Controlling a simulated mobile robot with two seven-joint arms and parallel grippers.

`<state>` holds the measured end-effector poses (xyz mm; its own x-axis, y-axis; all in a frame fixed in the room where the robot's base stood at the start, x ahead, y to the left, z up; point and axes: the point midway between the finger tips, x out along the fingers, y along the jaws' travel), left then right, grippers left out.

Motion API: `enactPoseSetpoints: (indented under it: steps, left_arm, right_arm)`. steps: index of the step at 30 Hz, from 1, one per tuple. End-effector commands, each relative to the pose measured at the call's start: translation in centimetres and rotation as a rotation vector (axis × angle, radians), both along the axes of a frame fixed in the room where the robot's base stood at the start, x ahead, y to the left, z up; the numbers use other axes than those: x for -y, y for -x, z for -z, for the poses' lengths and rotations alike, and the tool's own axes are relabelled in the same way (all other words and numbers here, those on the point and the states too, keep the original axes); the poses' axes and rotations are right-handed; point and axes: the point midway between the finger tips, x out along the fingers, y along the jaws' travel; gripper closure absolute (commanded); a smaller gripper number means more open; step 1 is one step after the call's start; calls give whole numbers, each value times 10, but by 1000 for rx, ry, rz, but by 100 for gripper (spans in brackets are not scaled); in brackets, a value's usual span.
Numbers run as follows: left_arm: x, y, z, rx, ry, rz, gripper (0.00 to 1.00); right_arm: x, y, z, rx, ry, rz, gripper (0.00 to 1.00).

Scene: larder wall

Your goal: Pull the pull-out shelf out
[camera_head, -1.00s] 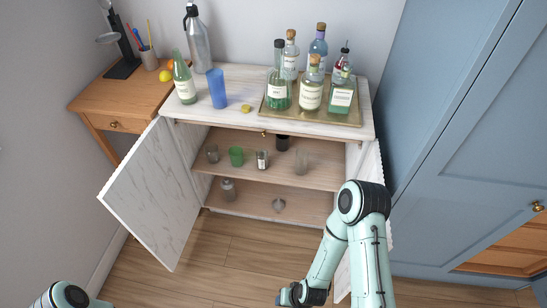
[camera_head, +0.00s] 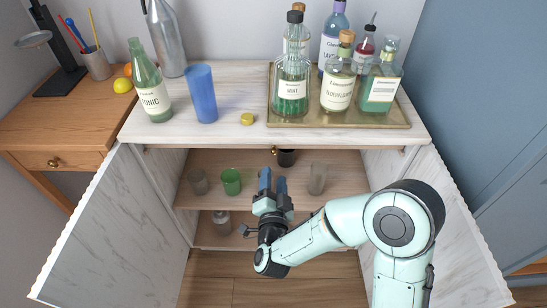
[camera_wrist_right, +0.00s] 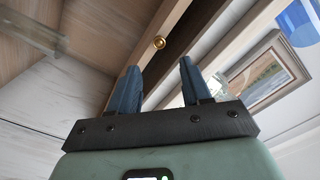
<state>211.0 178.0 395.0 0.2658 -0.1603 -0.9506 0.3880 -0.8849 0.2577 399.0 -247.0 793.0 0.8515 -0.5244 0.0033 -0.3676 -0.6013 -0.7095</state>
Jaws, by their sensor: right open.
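The pull-out shelf shows as a thin wooden front edge (camera_head: 215,148) just under the cabinet's white marble top. A small brass knob (camera_head: 274,151) sits at its middle; it also shows in the right wrist view (camera_wrist_right: 159,42), seen beyond and between the fingertips. My right gripper (camera_head: 273,178) is open and empty, in front of the open cabinet with its blue fingers pointing at the knob. The fingers also show in the wrist view (camera_wrist_right: 160,70), apart from the knob. My left gripper is out of view.
Both cabinet doors stand open, the left door (camera_head: 105,235) and the right door (camera_head: 450,225). Inside are a green glass (camera_head: 231,182) and other glassware. On top are a blue tumbler (camera_head: 202,95), a tonic bottle (camera_head: 150,85) and a brass tray (camera_head: 395,122) of bottles.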

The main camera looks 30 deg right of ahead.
Motion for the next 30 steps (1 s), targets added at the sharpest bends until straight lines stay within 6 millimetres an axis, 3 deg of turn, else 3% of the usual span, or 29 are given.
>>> enactPoseSetpoints:
  steps: [6, 12, 25, 26, 30]
  left_arm:
    - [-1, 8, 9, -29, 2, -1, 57]
    - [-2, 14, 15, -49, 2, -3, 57]
    - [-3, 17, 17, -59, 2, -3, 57]
    - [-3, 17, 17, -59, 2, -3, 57]
    - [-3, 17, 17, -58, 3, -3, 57]
  right_arm:
    - [26, -41, 2, -2, 0, 3, 52]
    - [41, -65, 2, -2, 0, 1, 52]
    - [46, -75, 1, -3, -1, -1, 52]
    - [46, -75, 1, -3, -1, -1, 55]
    - [46, -75, 1, -3, -1, -1, 100]
